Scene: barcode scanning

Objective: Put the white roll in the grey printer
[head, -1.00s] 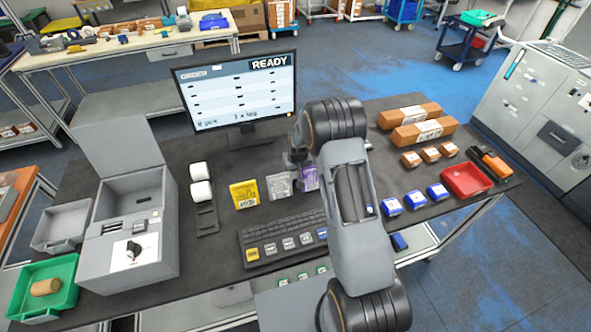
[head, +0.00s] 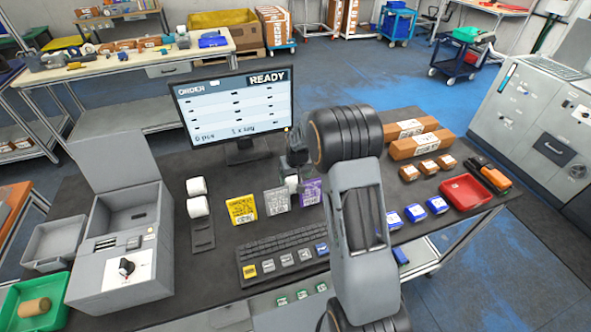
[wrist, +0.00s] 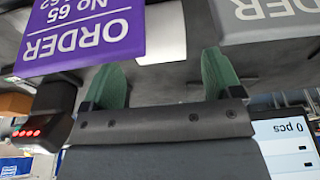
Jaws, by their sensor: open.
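The grey printer (head: 118,275) stands at the left of the dark table, its lid raised and its inner bay open. Two white rolls, an upper one (head: 196,186) and a lower one (head: 198,207), sit on a black holder to the printer's right. My gripper (head: 296,160) is near the grey and purple cards, right of the rolls and partly hidden by my arm. In the wrist view its two green fingers (wrist: 162,85) are apart. A white object (wrist: 166,38) shows beyond them between the cards; I cannot tell whether it is another roll.
A yellow card (head: 241,208), grey card (head: 277,201) and purple card (head: 311,191) stand behind the keyboard (head: 283,253). The monitor (head: 235,105) is behind. A green tray (head: 60,290) holds a brown roll. Blue boxes and a red tray (head: 466,190) are at right.

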